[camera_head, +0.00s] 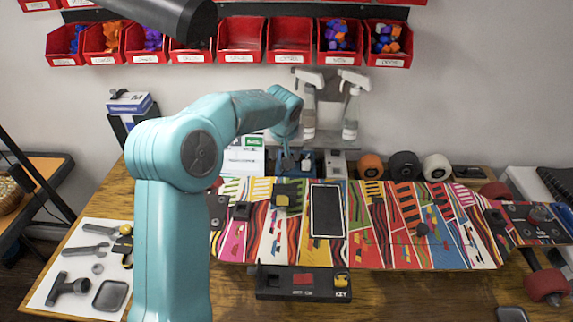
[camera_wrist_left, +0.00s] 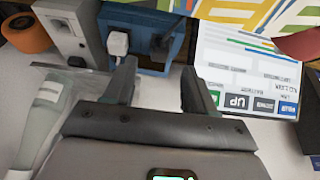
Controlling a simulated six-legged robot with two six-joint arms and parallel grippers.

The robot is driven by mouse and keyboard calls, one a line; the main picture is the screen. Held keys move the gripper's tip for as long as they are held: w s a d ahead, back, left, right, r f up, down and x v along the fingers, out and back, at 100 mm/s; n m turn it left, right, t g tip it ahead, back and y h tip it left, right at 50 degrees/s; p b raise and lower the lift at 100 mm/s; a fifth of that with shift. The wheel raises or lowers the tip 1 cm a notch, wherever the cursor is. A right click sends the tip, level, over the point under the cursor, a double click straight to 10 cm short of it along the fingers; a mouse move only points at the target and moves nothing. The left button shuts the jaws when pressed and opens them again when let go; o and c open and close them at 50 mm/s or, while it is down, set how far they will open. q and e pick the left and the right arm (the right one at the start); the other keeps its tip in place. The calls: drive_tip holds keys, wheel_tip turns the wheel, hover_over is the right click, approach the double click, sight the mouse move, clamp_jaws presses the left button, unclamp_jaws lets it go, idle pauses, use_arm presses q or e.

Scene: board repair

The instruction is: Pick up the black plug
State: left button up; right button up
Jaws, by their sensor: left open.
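The black plug (camera_wrist_left: 160,46) is small and dark in the left wrist view. It sits at the blue box (camera_wrist_left: 146,32), to the right of a white plug (camera_wrist_left: 118,44). In the head view the blue box (camera_head: 313,160) is partly behind my left gripper, and I cannot make out the black plug there. My left gripper (camera_head: 292,163) is at the back of the bench by the box. In the left wrist view its two fingers (camera_wrist_left: 160,78) are apart, with nothing between them, and point towards the black plug. My right gripper does not show.
A grey box (camera_wrist_left: 72,36) and an orange wheel (camera_wrist_left: 26,34) stand beside the blue box. A tablet-like panel (camera_wrist_left: 246,60) is on its right. Spray bottles (camera_head: 308,112) stand behind. The patterned skateboard deck (camera_head: 375,225) lies in front.

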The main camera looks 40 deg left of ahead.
use_arm(q)
drive_tip(key=x, duration=0.5)
drive_tip(key=shift+w+a+p, duration=0.15)
drive_tip(key=shift+p, duration=0.2)
drive_tip(key=shift+s+r, duration=0.1)
drive_tip(key=shift+s, duration=0.1)
drive_tip(key=c, duration=0.3)
drive_tip(key=shift+w, duration=0.1)
clamp_jaws()
wheel_tip(320, 180, up, 10)
